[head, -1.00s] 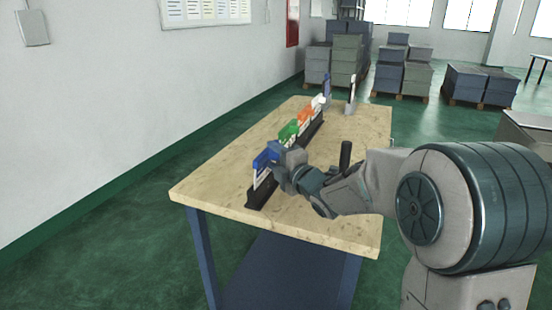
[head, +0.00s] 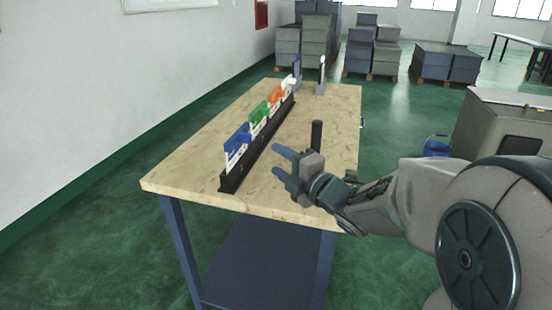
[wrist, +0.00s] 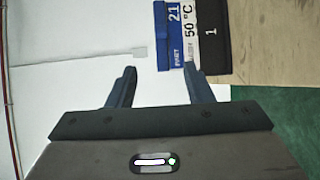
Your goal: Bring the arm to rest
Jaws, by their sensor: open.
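My gripper (head: 279,162) is open and empty, held above the near right part of the wooden table (head: 190,157), to the right of a long black rack (head: 262,143). In the wrist view my gripper's two fingers (wrist: 158,80) are spread apart with nothing between them. The rack holds a row of upright cards with blue (head: 237,140), green (head: 259,114), orange (head: 275,97) and white tops. The wrist view shows the blue-topped card (wrist: 172,30) with printing "21" and "50 °C", beyond the fingertips, and the rack's end marked "1" (wrist: 211,30).
A dark upright cylinder (head: 317,136) stands on the table close behind my gripper. Two small upright holders (head: 321,76) stand at the table's far end. A grey machine (head: 500,130) is at the right, stacked crates (head: 320,45) at the back. Green floor is open between.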

